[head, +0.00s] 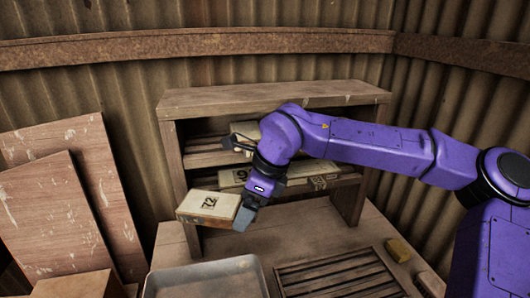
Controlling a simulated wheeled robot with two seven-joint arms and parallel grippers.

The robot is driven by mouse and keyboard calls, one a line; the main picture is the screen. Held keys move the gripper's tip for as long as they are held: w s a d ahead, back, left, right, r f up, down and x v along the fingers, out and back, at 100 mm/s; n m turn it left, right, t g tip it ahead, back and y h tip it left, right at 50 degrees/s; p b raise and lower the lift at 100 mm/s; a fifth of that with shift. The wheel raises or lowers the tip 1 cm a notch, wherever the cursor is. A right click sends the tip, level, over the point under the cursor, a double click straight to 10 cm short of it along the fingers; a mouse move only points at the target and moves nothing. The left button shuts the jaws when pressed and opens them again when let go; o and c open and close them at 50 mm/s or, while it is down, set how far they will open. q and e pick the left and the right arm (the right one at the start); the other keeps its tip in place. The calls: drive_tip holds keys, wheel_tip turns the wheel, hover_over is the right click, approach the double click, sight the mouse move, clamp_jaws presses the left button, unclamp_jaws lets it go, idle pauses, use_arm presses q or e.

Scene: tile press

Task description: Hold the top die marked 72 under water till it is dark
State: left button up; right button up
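The die marked 72 (207,206) is a pale, flat block with black digits on its top and a tan side edge. It looks light, not dark. My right gripper (243,213) is shut on its right end and holds it in front of the shelf, above the bench. A grey metal tray (160,286) stands at the bottom of the view, below the die and cut off by the frame edge. I cannot tell whether there is water in it. My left gripper is not in view.
A wooden shelf unit (275,95) stands behind, with more pale marked blocks (318,183) in it. A slatted rack (335,272) lies right of the tray. A yellow block (398,250) is on the bench. Boards (45,215) lean at left.

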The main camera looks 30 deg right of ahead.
use_arm(q)
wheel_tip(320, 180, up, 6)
drive_tip(key=p, duration=0.4)
use_arm(e)
drive_tip(key=s+a+f+n+g, duration=0.2)
drive_tip(key=s+a+f+n, duration=0.3)
drive_tip(key=s+a+f, duration=0.6)
use_arm(q)
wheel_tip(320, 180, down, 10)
drive_tip(key=b, duration=0.9)
use_arm(e)
drive_tip(key=shift+y, duration=0.4)
drive_tip(key=shift+w+d+f, duration=0.15)
drive_tip(key=shift+d+f, duration=0.3)
drive_tip(key=shift+f, duration=1.9)
drive_tip(key=shift+w+d+f, duration=0.15)
drive_tip(key=shift+d+f, duration=0.25)
drive_tip(key=shift+f, duration=2)
drive_tip(key=shift+w+d+f, duration=0.15)
drive_tip(key=shift+d+f, duration=0.3)
drive_tip(key=shift+f, duration=1.9)
